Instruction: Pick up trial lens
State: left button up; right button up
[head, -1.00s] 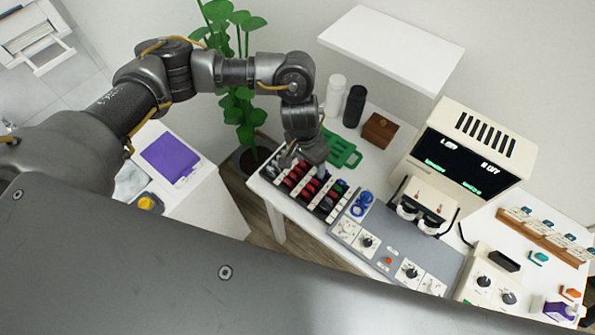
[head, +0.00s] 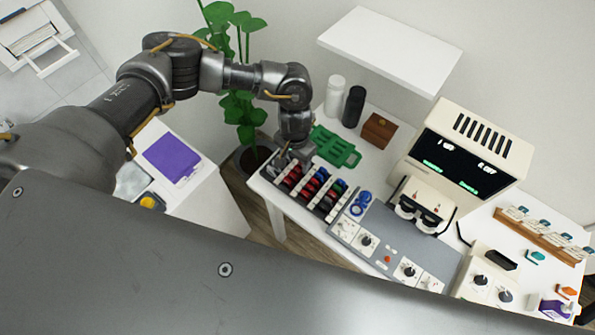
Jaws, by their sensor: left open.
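Several red, blue and dark trial lenses (head: 310,190) stand in rows in a black and white lens rack (head: 332,213) at the left end of the white table. My left gripper (head: 282,168) is over the left end of the rack, pointing down, close to the red lenses there. It is open; its fingertips are small and partly hidden, and I see no lens held between them. My right gripper is not in view.
A green trial frame-like tray (head: 335,148) lies just behind the rack. Blue rings (head: 360,203) and a grey control panel (head: 385,240) are to its right. White and black bottles (head: 353,106), a brown box (head: 378,131) and a cream display device (head: 470,150) stand behind. A white shelf (head: 390,48) overhangs.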

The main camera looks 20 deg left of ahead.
aim_at(297, 168)
pick_arm(q)
jog(key=f, duration=0.1)
jog(key=f+p, duration=0.1)
jog(key=f, duration=0.3)
jog(key=shift+d, duration=0.3)
jog(key=shift+r, duration=0.1)
jog(key=c, duration=1.1)
